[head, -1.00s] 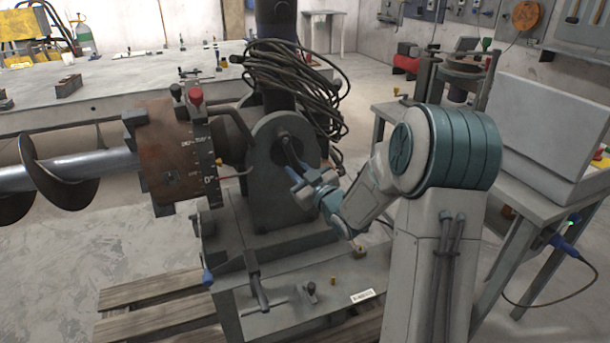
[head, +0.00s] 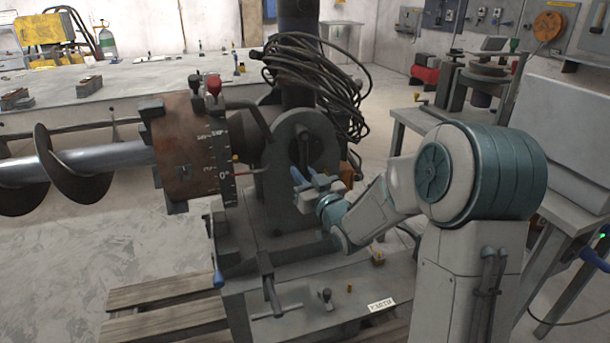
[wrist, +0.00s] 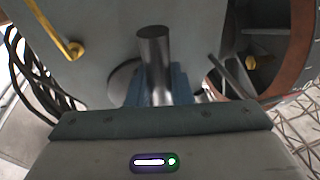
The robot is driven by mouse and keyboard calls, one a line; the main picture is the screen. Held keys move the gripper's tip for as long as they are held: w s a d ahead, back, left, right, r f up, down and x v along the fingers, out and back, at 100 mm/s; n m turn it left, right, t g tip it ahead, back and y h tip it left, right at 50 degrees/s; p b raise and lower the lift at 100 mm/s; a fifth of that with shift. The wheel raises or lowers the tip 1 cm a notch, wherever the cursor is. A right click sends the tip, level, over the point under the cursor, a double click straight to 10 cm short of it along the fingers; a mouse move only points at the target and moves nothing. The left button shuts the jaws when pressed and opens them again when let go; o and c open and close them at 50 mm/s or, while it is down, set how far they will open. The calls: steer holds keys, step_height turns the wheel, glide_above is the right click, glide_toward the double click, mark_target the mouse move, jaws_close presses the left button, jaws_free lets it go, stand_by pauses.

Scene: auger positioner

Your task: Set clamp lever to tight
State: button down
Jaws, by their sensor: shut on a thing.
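The clamp lever (head: 304,146) is a dark bar on the round hub of the grey bearing stand, right of the rusty drum. In the head view its upper part shows nearly upright in front of the hub. My gripper (head: 313,181) is at its lower part, with blue fingers on it. In the wrist view the lever's end (wrist: 154,45) is a dark grey round bar standing out between the blue fingers of my gripper (wrist: 157,88). The fingers are shut on it. The gripped stretch is mostly hidden.
The rusty drum (head: 185,150) carries a scale with a 0° mark and a red-knobbed lever (head: 213,86). The auger (head: 85,165) extends left. A cable coil (head: 320,85) hangs behind the stand. A T-handle (head: 268,280) stands at the front of the base.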

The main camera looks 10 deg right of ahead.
steer(key=shift+a, duration=0.1)
steer(key=c, duration=1.3)
jaws_free()
steer(key=shift+a, duration=0.1)
steer(key=shift+s+d, duration=0.4)
steer(key=shift+s, duration=0.1)
steer(key=shift+b+v, duration=2.75)
steer(key=shift+v, duration=3.6)
